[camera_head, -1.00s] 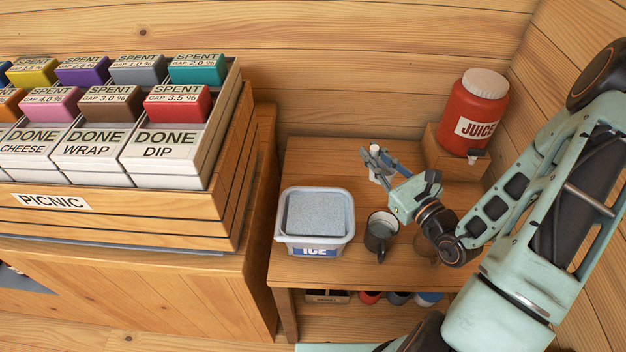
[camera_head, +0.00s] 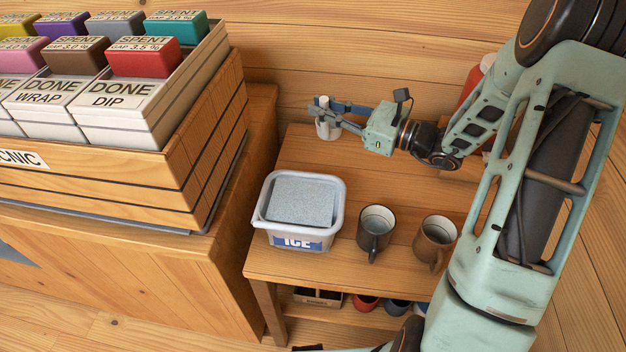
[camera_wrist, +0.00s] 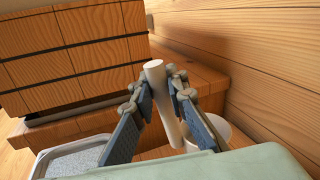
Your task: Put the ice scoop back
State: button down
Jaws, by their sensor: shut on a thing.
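My gripper (camera_head: 335,113) is shut on a white upright rod, the handle of the ice scoop (camera_wrist: 158,90). The scoop also shows in the head view (camera_head: 328,130), upright near the back left of the small table (camera_head: 290,155). In the wrist view a round white rim (camera_wrist: 217,127) shows low beside the handle; it looks like the scoop's bowl, partly hidden by a finger. I cannot tell whether the scoop touches the tabletop. The ice tub (camera_head: 268,232), filled with grey ice, stands at the table's front left; its corner also shows in the wrist view (camera_wrist: 42,163).
A dark mug (camera_head: 375,240) and a brown mug (camera_head: 430,250) stand right of the tub. A red juice jug (camera_head: 472,88) is mostly hidden behind my arm. A wooden picnic crate (camera_head: 205,140) rises at left. The table's middle is clear.

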notch_tip(320, 180, down, 14)
jog(key=a+n+g+y+b, duration=0.1)
jog(key=a+n+g+b, duration=0.1)
jog(key=b, duration=0.4)
jog(key=shift+w+a, duration=0.3)
jog(key=shift+a, duration=0.15)
jog(key=shift+f, duration=0.2)
jog(key=shift+f+g, duration=0.15)
jog(key=shift+g, duration=0.25)
jog(key=c, duration=1.9)
grip_release()
jog(key=v, duration=1.2)
